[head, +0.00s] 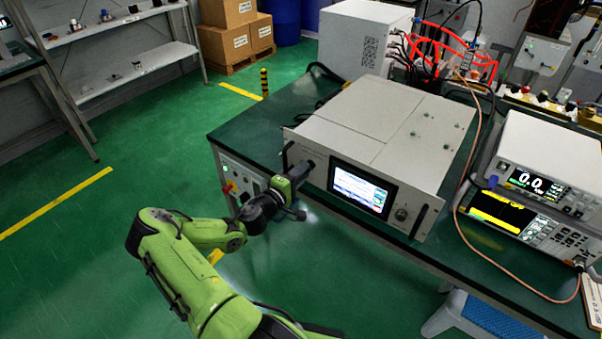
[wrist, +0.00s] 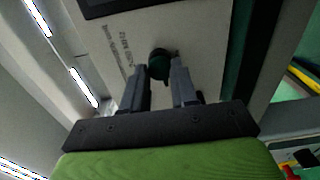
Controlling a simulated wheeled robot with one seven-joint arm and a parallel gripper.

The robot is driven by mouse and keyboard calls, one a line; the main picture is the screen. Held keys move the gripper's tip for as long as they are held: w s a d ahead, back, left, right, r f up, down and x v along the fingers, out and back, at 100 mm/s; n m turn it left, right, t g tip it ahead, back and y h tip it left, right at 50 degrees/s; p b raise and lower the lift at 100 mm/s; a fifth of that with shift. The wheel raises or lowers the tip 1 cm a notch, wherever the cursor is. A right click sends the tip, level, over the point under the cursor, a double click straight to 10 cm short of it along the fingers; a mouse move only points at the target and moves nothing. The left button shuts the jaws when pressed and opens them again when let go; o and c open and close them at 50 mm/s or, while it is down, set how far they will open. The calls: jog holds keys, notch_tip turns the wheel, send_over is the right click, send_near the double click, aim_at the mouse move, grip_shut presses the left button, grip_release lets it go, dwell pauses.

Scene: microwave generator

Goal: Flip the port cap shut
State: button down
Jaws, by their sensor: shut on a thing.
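The microwave generator (head: 340,135) is a wide light-grey box with a lit screen (head: 360,187) on its front. It stands on the dark green bench top. My gripper (head: 305,168) is at the left end of its front panel, in front of the handle there. In the wrist view, a small dark round port cap (wrist: 159,62) sits at the pale front panel (wrist: 195,35), between the fingertips of my gripper (wrist: 160,72). The fingers are shut on it. Its hinge and the port opening are hard to make out, so I cannot tell how far it is turned.
A knob (head: 401,214) and a right handle (head: 419,220) stand out from the front panel. A white instrument (head: 545,170) and an orange cable (head: 462,215) are on the bench at right. The green floor (head: 130,200) left of the bench is clear.

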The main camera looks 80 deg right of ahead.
jog(key=c, duration=1.1)
grip_release()
jog(key=shift+c, duration=0.2)
jog(key=shift+a, duration=0.1)
jog(key=v, duration=1.5)
jog(key=shift+w+a+p, duration=0.25)
jog(key=shift+p, duration=0.2)
